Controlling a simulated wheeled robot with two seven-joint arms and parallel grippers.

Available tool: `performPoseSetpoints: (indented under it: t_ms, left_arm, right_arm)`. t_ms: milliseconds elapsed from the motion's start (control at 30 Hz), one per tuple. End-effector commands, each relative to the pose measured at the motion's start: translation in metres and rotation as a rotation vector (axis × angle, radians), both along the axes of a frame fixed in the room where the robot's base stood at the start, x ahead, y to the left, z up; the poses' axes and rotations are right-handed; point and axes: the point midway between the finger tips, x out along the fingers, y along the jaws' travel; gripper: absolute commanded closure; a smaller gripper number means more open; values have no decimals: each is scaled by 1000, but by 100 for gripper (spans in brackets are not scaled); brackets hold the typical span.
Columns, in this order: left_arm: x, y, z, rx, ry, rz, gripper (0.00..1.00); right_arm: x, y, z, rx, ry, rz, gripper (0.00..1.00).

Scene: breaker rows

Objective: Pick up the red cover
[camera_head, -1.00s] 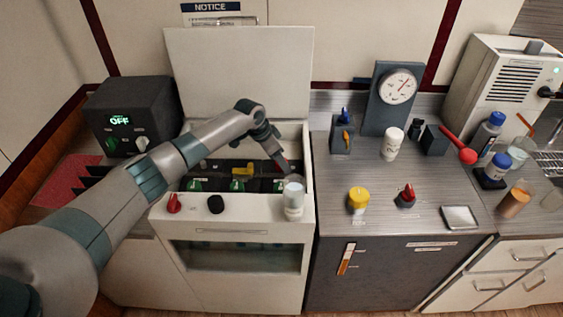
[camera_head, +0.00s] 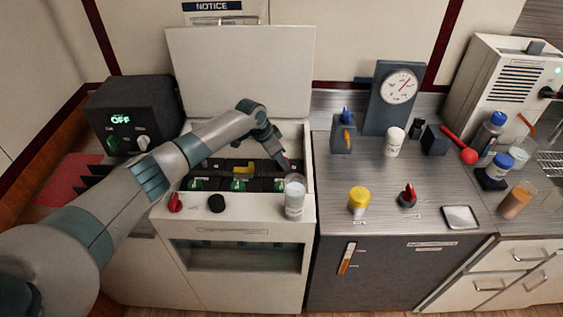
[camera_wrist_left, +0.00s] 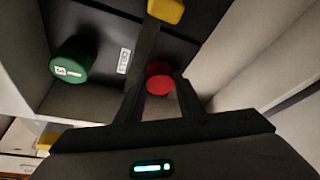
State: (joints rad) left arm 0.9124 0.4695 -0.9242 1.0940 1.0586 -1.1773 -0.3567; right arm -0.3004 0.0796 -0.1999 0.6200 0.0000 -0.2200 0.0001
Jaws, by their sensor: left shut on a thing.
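The red cover (camera_wrist_left: 160,78) is a small round red piece in the left wrist view, down inside the open white cabinet by its right-hand wall. My left gripper (camera_wrist_left: 161,92) has one finger on each side of it and is shut on it. In the head view my left gripper (camera_head: 284,162) reaches down into the right end of the cabinet, and the cover cannot be made out there. Whether the cover is clear of the surface below it, I cannot tell. My right gripper is not in view.
A green cap (camera_wrist_left: 70,62) and a yellow piece (camera_wrist_left: 166,10) are close by in the cabinet. The cabinet's raised lid (camera_head: 240,72) stands behind.

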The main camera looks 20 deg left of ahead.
Motion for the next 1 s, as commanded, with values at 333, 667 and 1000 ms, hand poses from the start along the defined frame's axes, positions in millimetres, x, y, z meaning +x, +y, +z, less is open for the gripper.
performPoseSetpoints:
  t_ms: [333, 667, 1000]
  left_arm:
    - [1, 0, 19, 0, -3, -1, 88]
    - [-9, -39, 61, -2, -4, -5, 88]
    - [-23, -96, 97, -2, -4, -3, 88]
  right_arm:
    - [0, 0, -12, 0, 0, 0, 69]
    - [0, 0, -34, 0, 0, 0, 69]
    - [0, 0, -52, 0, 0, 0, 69]
